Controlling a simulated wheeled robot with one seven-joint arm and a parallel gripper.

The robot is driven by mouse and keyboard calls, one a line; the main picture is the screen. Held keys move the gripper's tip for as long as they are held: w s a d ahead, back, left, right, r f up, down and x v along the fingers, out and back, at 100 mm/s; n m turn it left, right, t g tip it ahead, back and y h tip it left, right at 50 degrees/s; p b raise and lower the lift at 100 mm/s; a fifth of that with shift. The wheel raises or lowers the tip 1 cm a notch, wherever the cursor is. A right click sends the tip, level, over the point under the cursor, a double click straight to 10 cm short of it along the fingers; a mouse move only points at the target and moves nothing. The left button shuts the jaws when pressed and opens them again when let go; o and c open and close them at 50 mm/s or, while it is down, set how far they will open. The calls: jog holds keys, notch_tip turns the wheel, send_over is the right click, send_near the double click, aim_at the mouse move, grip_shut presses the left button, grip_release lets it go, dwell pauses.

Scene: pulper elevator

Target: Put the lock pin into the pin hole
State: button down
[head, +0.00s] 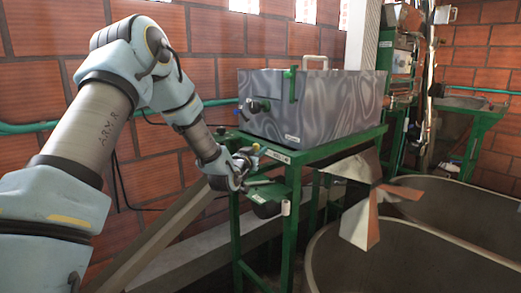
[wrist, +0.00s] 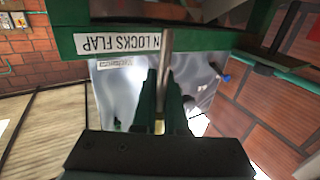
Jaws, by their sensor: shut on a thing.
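The lock pin (wrist: 166,52) is a grey metal rod. In the wrist view it stands between the two dark fingers of my gripper (wrist: 163,88), which is shut on it. Its far end overlaps the green frame bar (wrist: 215,42), beside a white label (wrist: 118,42) reading "…N LOCKS FLAP", upside down. I cannot tell whether the pin touches the bar or is in it. The pin hole cannot be made out. In the head view my gripper (head: 247,160) is at the near left corner of the green frame, just left of the label (head: 277,156); the pin is too small there to tell.
A grey swirled metal box (head: 320,103) with a green lever stands on the green frame (head: 330,150). A dark flap or tray (head: 268,200) sits below my gripper. A metal chute (head: 355,168) and large round tanks (head: 385,262) lie to the right. A brick wall (head: 205,65) stands behind.

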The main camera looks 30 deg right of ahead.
jog(key=shift+f+b, duration=0.15)
jog(key=shift+b, duration=0.5)
jog(key=b, duration=0.5)
send_over(260, 183)
notch_tip(260, 183, down, 6)
jog(key=shift+w+r, duration=0.1)
jog(key=shift+r, duration=0.15)
jog(key=shift+b, duration=1.3)
dwell(1.1)
jog(key=shift+f+b, duration=2.5)
jog(key=shift+f, duration=0.05)
jog(key=c, duration=0.9)
grip_release()
jog(key=shift+d, duration=0.1)
jog(key=b+v, duration=0.3)
jog(key=v, duration=0.8)
jog(key=shift+w, duration=0.1)
